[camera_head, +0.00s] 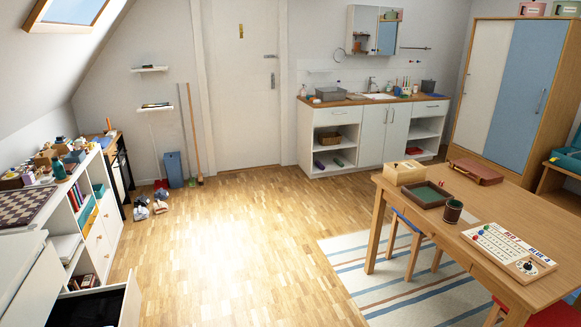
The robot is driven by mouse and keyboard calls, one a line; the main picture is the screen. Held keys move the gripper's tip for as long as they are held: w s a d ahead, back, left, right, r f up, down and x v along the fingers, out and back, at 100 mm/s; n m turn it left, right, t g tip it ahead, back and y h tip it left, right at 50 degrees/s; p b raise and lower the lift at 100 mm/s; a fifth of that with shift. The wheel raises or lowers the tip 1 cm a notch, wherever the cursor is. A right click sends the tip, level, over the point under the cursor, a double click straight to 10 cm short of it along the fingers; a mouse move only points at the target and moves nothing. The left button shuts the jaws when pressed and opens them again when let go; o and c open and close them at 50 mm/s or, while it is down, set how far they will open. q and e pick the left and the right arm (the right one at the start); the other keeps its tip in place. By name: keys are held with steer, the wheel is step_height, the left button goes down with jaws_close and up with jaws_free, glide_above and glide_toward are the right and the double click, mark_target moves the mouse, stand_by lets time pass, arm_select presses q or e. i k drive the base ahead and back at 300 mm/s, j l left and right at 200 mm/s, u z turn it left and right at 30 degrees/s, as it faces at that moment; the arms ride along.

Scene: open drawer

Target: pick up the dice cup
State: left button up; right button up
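The dice cup (453,211) stands upright on the wooden table (415,225) at the right. Neither of my grippers is in view.
A white scoreboard (508,248), a light wooden box (404,172) and a brown case (475,171) are also on the table. A stool (412,243) stands under its left edge. An open drawer (128,299) juts out at lower left. The middle floor is clear.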

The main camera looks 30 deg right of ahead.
mark_target(453, 208)
steer(key=i+j+z, duration=0.1)
steer(key=i+z, duration=0.3)
steer(key=i, duration=0.15)
steer(key=i+j+z, duration=0.25)
steer(key=i+z, duration=0.15)
steer(key=i+j+z, duration=0.4)
steer(key=i+j, duration=0.05)
steer(key=i, duration=0.1)
